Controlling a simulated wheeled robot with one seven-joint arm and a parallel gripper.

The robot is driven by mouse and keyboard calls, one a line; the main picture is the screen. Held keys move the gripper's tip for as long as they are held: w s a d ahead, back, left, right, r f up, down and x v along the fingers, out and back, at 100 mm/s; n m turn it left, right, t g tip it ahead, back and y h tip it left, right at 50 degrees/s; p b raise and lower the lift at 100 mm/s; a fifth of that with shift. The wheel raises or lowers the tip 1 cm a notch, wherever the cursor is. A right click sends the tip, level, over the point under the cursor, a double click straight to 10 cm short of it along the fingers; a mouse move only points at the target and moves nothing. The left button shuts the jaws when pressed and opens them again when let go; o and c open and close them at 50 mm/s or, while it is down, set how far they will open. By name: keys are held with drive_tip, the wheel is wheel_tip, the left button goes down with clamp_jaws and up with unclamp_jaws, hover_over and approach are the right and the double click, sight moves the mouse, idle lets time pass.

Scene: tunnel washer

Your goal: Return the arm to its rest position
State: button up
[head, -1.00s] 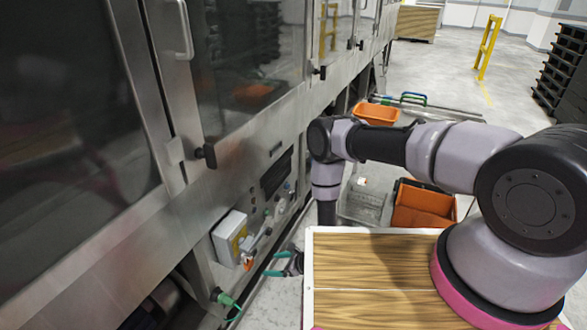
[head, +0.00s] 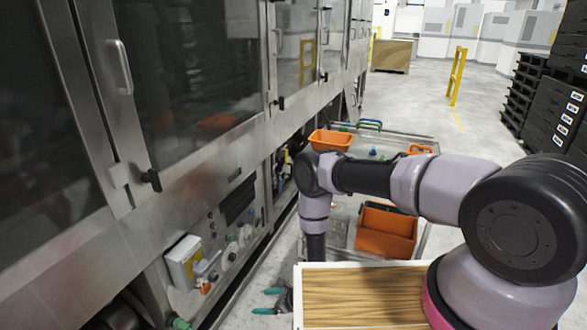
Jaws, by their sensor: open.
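My arm reaches out from the wooden-topped deck of my base at the lower right and bends down at a dark joint on the left. My gripper (head: 268,301) shows low in the head view, just left of the deck. Its two teal fingertips point left and stand apart, with nothing visible between them. The lower part of the arm is partly hidden behind the deck's edge.
The steel washer (head: 205,120) with glass doors and black knobs runs along the left. A white box (head: 184,262) sticks out low on it. Orange bins (head: 331,140) (head: 386,232) stand beyond my arm. Black stacked crates (head: 545,100) and a yellow barrier (head: 457,76) are farther right. Open floor (head: 425,95) lies ahead.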

drive_tip(key=w+a+r+n+g+y, duration=0.15)
drive_tip(key=w+r, duration=0.25)
drive_tip(key=r, duration=0.4)
drive_tip(key=w+a+r+n, duration=0.1)
drive_tip(key=w+a+r, duration=0.2)
drive_tip(key=r, duration=0.4)
drive_tip(key=w+a+r+n+g+y, duration=0.15)
drive_tip(key=w+r, duration=0.25)
drive_tip(key=r, duration=0.4)
drive_tip(key=w+d+r+n+g, duration=0.1)
drive_tip(key=d+r+n, duration=0.25)
drive_tip(key=r, duration=1.05)
drive_tip(key=w+d+r+n+g, duration=0.15)
drive_tip(key=r+n, duration=0.25)
drive_tip(key=r, duration=1)
drive_tip(key=s+d+r+n+t+h, duration=0.15)
drive_tip(key=s+d+r, duration=0.25)
drive_tip(key=d+r, duration=0.4)
drive_tip(key=s+d+r+n+h, duration=0.35)
drive_tip(key=d+r, duration=0.35)
drive_tip(key=r, duration=0.3)
drive_tip(key=s+d+r+n+t+h, duration=0.1)
drive_tip(key=s+d+r+t+h, duration=0.2)
drive_tip(key=s+d, duration=0.4)
drive_tip(key=s+d+r+t+h, duration=0.3)
drive_tip(key=s+d+r, duration=0.3)
drive_tip(key=d, duration=0.7)
drive_tip(key=shift+s+d+n+t, duration=0.15)
drive_tip(key=shift+s+n+t, duration=0.3)
drive_tip(key=shift+s, duration=0.55)
